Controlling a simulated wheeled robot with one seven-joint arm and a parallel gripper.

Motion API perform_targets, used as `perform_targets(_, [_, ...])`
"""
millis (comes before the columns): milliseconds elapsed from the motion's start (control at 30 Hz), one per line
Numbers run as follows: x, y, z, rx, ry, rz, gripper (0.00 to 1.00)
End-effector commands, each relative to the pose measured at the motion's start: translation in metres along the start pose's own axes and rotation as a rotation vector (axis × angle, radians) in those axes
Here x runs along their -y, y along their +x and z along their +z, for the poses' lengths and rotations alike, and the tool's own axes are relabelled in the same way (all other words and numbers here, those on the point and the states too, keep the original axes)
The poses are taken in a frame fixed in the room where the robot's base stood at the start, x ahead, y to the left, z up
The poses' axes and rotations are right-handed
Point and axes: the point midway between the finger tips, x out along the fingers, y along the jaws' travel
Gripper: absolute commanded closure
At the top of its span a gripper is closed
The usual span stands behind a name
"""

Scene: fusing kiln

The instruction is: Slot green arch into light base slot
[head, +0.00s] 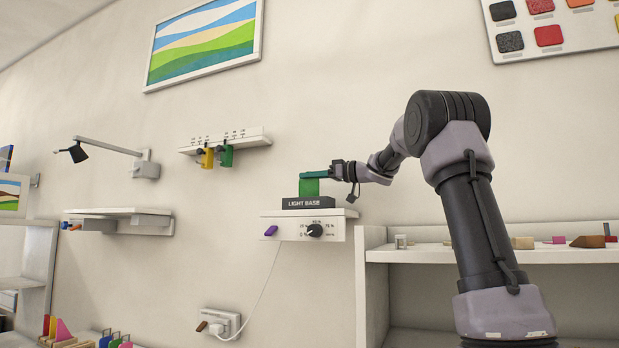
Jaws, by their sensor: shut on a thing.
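The green arch (309,187) is a small green piece directly above the light base (304,203), a dark block lettered "LIGHT BASE". My gripper (326,174) reaches in from the right and is shut on the arch's upper part. The arch's lower edge meets the top of the base in this view. I cannot tell whether it is inside the slot or only touching, as the slot itself is not visible. The base stands on a white wall unit (333,231) with a dark dial and a purple switch.
A white shelf (480,256) with several small pieces is at the right, below my arm. A rail (226,142) with green and yellow items hangs up left. A lamp (78,152) and small shelf (118,212) are further left. A cord runs to a wall socket (220,323).

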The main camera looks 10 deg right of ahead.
Motion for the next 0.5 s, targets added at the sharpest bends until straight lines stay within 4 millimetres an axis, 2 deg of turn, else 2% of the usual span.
perform_targets(333, [-0.0004,0.0005,0.0026,0.004,0.003,-0.001,1.00])
perform_targets(367, [-0.0004,0.0005,0.0026,0.004,0.003,-0.001,0.75])
perform_targets(400, [-0.0004,0.0005,0.0026,0.003,0.003,-0.001,0.60])
perform_targets(433, [-0.0004,0.0004,0.0024,0.003,0.003,-0.001,0.52])
perform_targets(500, [-0.0003,0.0004,0.0020,0.003,0.002,-0.001,0.52])
